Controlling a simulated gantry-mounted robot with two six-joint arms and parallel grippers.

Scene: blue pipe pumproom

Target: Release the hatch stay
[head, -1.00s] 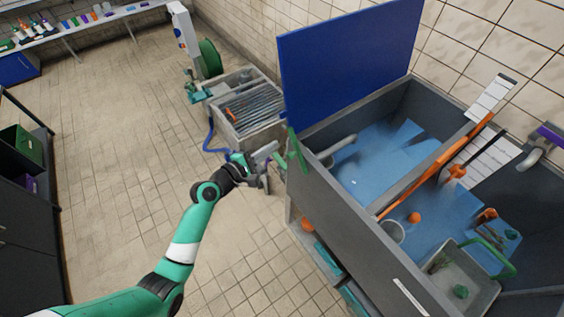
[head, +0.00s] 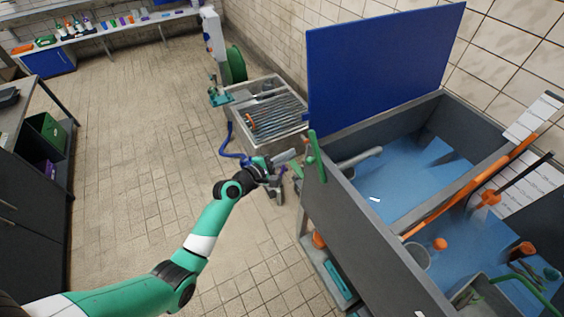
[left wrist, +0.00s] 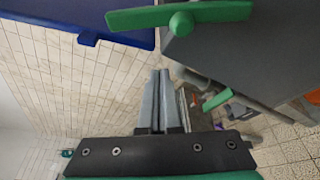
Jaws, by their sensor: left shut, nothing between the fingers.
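A blue hatch panel (head: 385,65) stands raised at the back of a grey tank (head: 370,225). In the left wrist view a green bar with a round knob (left wrist: 181,20) crosses the top, beyond the fingers. My left gripper (head: 293,155) is just left of the green bar, apart from it. In the left wrist view its fingers (left wrist: 158,75) are together, with nothing between them. My right gripper is not in view.
A grey sink with a rack of rods (head: 272,122) stands behind my gripper, with a blue hose (head: 228,145) beside it. The tiled floor at left is clear.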

